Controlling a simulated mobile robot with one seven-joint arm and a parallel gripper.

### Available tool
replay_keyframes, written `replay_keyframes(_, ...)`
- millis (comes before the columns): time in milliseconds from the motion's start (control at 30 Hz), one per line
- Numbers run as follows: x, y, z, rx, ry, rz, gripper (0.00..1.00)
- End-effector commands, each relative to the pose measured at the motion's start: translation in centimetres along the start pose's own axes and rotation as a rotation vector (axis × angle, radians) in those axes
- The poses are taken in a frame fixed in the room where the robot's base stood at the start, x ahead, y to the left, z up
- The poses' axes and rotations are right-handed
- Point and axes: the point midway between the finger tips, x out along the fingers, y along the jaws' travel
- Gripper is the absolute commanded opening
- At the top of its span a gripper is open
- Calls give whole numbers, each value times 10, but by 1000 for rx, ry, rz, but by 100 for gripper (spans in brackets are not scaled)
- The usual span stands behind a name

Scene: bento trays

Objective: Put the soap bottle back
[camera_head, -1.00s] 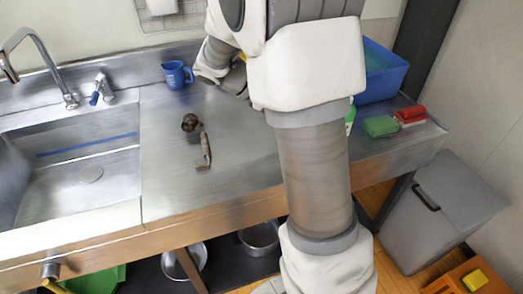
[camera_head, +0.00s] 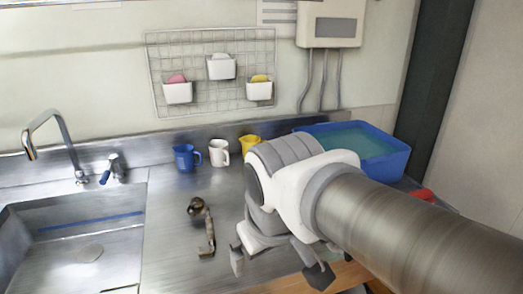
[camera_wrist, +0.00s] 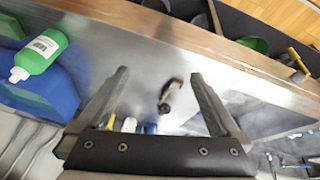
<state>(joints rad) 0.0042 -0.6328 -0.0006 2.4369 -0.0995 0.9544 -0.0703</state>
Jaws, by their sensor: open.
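The soap bottle (camera_wrist: 40,53) is green with a white cap and a pale label. It shows at the left of the wrist view, next to a blue tub (camera_wrist: 62,92). The bottle is not visible in the head view, where my arm covers that part of the counter. My gripper (camera_head: 279,268) is over the front of the steel counter, its fingers spread. In the wrist view my gripper (camera_wrist: 159,76) is open with nothing held between its fingers. The bottle lies well to the left of both fingers there.
The blue tub (camera_head: 399,161) with greenish water stands at the back right. A blue mug (camera_head: 184,158), a white mug (camera_head: 219,153) and a yellow mug (camera_head: 249,142) stand by the wall. A dark-headed tool (camera_head: 209,232) lies mid-counter. The sink (camera_head: 75,240) is left. A wire rack (camera_head: 200,55) hangs above.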

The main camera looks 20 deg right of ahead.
Motion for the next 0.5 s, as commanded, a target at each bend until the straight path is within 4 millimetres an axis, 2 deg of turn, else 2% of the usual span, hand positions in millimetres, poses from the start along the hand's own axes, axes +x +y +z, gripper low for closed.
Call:
replay_keyframes(200,-9,-18,6,113,102,-67,100)
replay_keyframes(500,-10,-20,6,130,113,-77,100)
